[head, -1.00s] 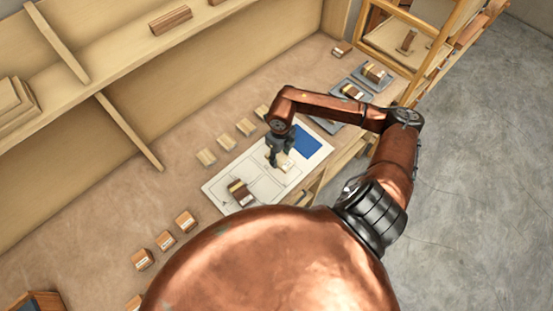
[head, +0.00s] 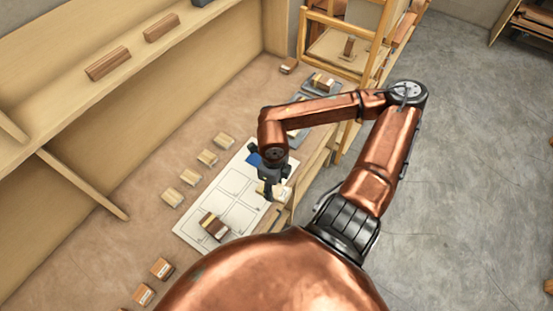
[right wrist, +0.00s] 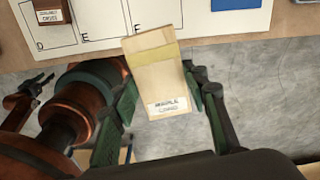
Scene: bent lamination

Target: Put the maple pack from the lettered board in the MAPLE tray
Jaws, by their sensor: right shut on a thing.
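My right gripper (head: 270,194) is shut on a pale maple pack (right wrist: 158,80). In the right wrist view the pack sits between the green finger pads, with a yellowish band and a white label that seems to read MAPLE. In the head view the held pack (head: 281,192) is at the board's right edge, partly hidden by the gripper. The lettered board (head: 190,231) lies on the bench, with a dark brown pack (head: 214,226) on it. Grey-blue trays (head: 334,91) stand beyond my forearm; their names are not readable. My left gripper is not in view.
Several small pale blocks (head: 207,158) line the board's far side. Orange-brown blocks (head: 161,268) lie nearer me. A wooden frame (head: 338,27) stands behind the trays. The bench's front edge drops to the grey floor (head: 460,180). A blue patch (head: 253,160) marks the board's far end.

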